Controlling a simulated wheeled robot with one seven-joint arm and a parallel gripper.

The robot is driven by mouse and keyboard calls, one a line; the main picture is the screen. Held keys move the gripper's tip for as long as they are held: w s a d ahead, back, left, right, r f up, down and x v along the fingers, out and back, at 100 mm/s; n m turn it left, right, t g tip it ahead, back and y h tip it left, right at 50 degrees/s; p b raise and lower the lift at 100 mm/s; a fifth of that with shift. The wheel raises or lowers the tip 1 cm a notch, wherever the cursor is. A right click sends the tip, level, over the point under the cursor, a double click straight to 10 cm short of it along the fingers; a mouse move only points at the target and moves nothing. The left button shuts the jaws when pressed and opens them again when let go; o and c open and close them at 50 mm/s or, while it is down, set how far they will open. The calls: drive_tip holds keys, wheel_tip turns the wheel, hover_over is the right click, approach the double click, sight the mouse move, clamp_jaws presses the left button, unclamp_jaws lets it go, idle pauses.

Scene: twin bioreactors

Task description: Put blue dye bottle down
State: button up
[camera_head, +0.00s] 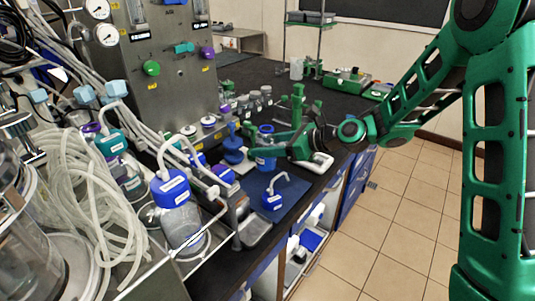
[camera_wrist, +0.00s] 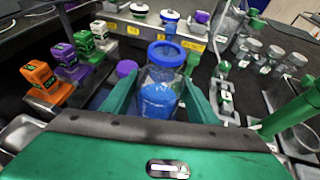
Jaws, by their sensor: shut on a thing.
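The blue dye bottle (camera_wrist: 159,92) is a clear vessel with a blue ring lid and blue contents. In the wrist view it stands upright between the two green fingers of my gripper (camera_wrist: 160,105), which is shut on it. In the head view the bottle (camera_head: 265,161) is at the end of my gripper (camera_head: 268,143), over the dark bench near its front edge. The fingers cover part of its side. I cannot tell whether its base touches the bench top.
A blue stacked item (camera_head: 232,150) stands just left of the bottle. Several grey-lidded jars (camera_wrist: 270,57) stand behind. A green upright stand (camera_wrist: 291,112) is close at right. Orange and purple connectors (camera_wrist: 42,78) are at left.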

drive_tip(key=shift+f, duration=1.35)
drive_tip(key=o, duration=1.3)
drive_tip(key=shift+f, duration=0.1)
drive_tip(key=v, duration=1.2)
